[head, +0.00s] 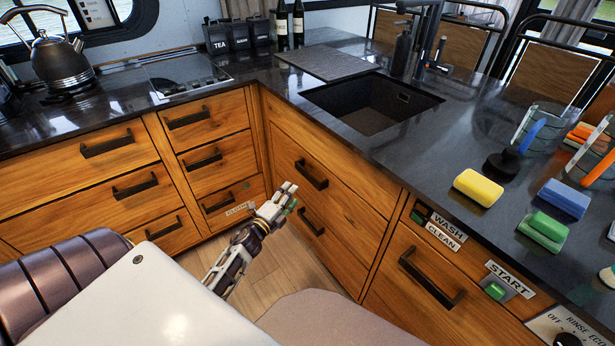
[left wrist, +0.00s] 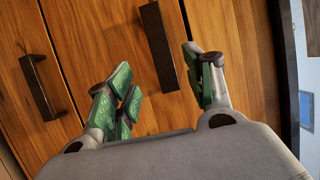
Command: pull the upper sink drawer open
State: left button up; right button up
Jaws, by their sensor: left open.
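The upper sink drawer (head: 340,190) is a wooden front below the sink and looks closed. Its dark bar handle (head: 311,175) is visible in the head view. The lower drawer's handle (head: 311,222) sits beneath it. My left gripper (head: 287,198) is open and empty, just in front of these drawers. In the left wrist view its green-padded fingers (left wrist: 168,95) are spread apart, with one dark handle (left wrist: 158,47) ahead in the gap between them; it appears to be the upper one. Another handle (left wrist: 42,88) is to the left. I see no clear contact. My right gripper is not in view.
The dark sink basin (head: 370,102) is set in the black counter above. Left are more drawers, one labelled CLOTH (head: 238,210). Right is a dishwasher-like front with a long handle (head: 430,278). Sponges (head: 478,187) lie on the counter. Wooden floor (head: 262,285) is partly clear.

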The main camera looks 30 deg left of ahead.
aim_at(307, 177)
pick_arm(q)
jog(key=shift+w+b, duration=0.35)
jog(key=shift+w, duration=5.35)
jog(key=shift+w+b, duration=0.3)
jog(key=shift+w, duration=0.1)
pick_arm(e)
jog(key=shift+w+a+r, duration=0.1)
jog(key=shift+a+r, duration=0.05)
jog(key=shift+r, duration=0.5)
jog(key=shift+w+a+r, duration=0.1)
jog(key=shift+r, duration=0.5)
pick_arm(q)
grip_shut()
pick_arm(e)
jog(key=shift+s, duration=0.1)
